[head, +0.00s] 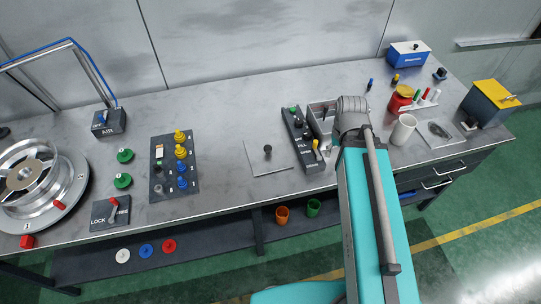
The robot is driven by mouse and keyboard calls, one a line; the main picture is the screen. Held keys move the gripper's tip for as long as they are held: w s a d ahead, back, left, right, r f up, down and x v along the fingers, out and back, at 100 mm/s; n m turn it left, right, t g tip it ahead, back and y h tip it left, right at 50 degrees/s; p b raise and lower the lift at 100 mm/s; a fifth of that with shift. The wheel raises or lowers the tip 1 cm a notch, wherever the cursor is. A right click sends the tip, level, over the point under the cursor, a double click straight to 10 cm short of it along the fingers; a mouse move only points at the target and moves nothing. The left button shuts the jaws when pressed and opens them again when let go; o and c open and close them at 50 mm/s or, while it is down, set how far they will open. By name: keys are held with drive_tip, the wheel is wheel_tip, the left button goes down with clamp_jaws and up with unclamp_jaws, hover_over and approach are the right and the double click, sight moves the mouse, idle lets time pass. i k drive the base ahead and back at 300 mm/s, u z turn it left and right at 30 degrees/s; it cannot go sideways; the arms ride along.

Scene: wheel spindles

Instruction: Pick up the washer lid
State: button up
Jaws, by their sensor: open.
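A flat, square grey plate with an upright black knob in its middle lies on the bench. I take it to be the washer lid (283,161). It lies near the bench's front edge, left of a black control panel, and nothing covers it. My teal arm reaches up from the bottom of the head view, right of the panel, and ends in a grey joint. My gripper does not show in this view.
A black control panel (298,139) and a grey open tray (319,106) stand right of the plate. A dark board with yellow and blue knobs (183,183) lies to its left. A white cup (403,130) stands right of my arm. Bare bench lies behind the plate.

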sight(267, 154)
drive_tip(key=k, duration=1.3)
drive_tip(key=z, duration=0.3)
drive_tip(key=i, duration=0.85)
drive_tip(key=u, duration=0.35)
